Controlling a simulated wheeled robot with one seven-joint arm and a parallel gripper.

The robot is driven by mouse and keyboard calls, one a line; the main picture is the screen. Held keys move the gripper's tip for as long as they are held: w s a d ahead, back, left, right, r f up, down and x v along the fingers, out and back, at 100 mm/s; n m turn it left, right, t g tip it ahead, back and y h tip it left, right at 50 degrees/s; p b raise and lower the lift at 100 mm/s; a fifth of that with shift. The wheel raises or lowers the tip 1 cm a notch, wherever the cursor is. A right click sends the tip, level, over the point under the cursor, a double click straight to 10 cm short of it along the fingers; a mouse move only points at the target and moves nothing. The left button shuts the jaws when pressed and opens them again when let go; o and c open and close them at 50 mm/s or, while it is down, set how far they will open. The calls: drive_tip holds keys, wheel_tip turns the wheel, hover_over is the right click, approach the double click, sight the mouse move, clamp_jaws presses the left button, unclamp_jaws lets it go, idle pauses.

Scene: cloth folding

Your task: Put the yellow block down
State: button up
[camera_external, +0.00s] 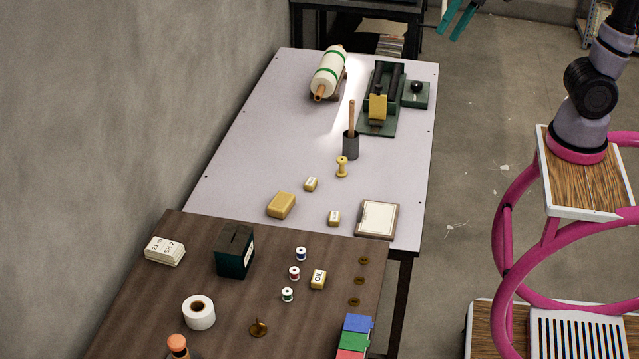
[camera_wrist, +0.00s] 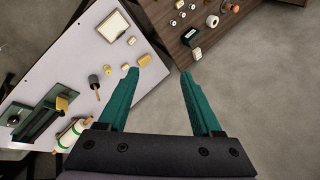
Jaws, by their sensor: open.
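The yellow block (camera_external: 281,205) lies on the pale tabletop (camera_external: 235,160), near its edge with the brown table. It also shows in the wrist view (camera_wrist: 144,60), close beside the left fingertip in the picture but far below it. My gripper (camera_wrist: 158,74) is open, with nothing between its teal fingers. In the external view its fingers (camera_external: 456,20) show at the top edge, high up and right of the tables, well apart from the block. The rest of the gripper is cut off there.
Two small labelled yellow blocks (camera_external: 310,184) (camera_external: 333,218), a yellow spool (camera_external: 342,166), a dark cup (camera_external: 351,145) and a clipboard (camera_external: 377,218) lie near the block. The brown table (camera_external: 215,275) holds several small items. The left pale tabletop is clear.

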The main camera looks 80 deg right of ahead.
drive_tip(key=s+d+n+t+h, duration=0.1)
drive_tip(key=s+d+n, duration=0.1)
drive_tip(key=s, duration=0.5)
drive_tip(key=s+d+f+n+t, duration=0.1)
drive_tip(key=s+d, duration=0.2)
drive_tip(key=s, duration=0.4)
drive_tip(key=shift+d+n+h, duration=0.4)
